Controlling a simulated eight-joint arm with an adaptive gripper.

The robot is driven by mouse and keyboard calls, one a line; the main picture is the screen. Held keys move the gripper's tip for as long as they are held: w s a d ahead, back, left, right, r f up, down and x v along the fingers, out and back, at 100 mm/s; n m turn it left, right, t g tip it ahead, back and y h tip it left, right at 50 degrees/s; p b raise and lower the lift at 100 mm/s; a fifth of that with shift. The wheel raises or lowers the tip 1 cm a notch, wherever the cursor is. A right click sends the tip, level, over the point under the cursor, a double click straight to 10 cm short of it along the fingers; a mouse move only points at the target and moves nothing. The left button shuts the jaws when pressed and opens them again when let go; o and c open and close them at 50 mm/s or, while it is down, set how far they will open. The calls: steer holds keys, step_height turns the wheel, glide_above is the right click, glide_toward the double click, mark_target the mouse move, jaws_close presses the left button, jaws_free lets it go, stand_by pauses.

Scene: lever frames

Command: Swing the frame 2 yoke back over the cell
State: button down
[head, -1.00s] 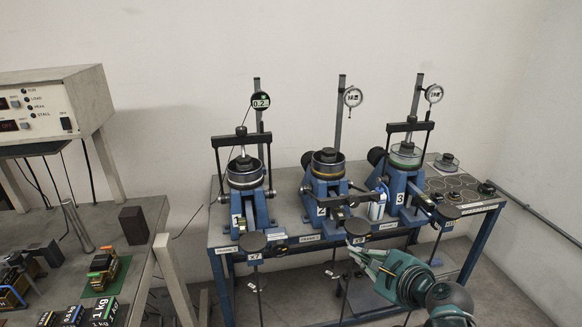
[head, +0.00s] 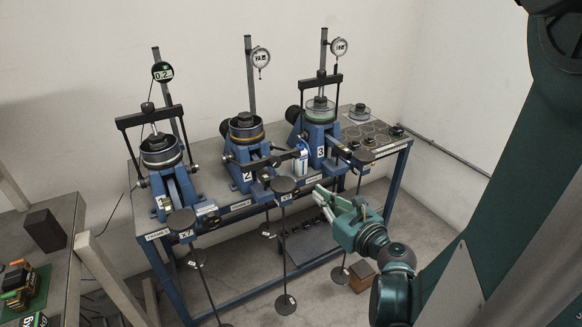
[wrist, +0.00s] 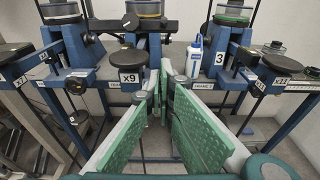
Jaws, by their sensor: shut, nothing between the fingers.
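Frame 2 (head: 243,172) is the middle blue lever frame on the bench. Its cell (head: 246,131), a round dark pot with a yellowish ring, has nothing over its top. The frame 2 yoke (head: 262,163), a dark crossbar, lies swung down in front of the cell. In the wrist view the yoke bar (wrist: 108,26) crosses below the cell, behind the round x9 pan (wrist: 128,57). My gripper (head: 318,192) is shut and empty, just right of the x9 pan in the head view and in front of the bench, apart from the yoke.
A white-and-blue bottle (head: 301,160) stands between frames 2 and 3, close to the yoke's right end. Yokes stand upright over the cells of frame 1 (head: 150,117) and frame 3 (head: 320,80). Weight hangers (head: 285,250) hang below the front edge.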

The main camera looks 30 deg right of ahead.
steer(key=shift+w, duration=0.15)
steer(key=w+r+b, duration=0.1)
steer(key=w+r, duration=0.1)
steer(key=w, duration=0.9)
stand_by(1.0)
steer(key=shift+r, duration=0.1)
steer(key=shift+w+r, duration=0.1)
steer(key=shift+r, duration=0.05)
stand_by(0.3)
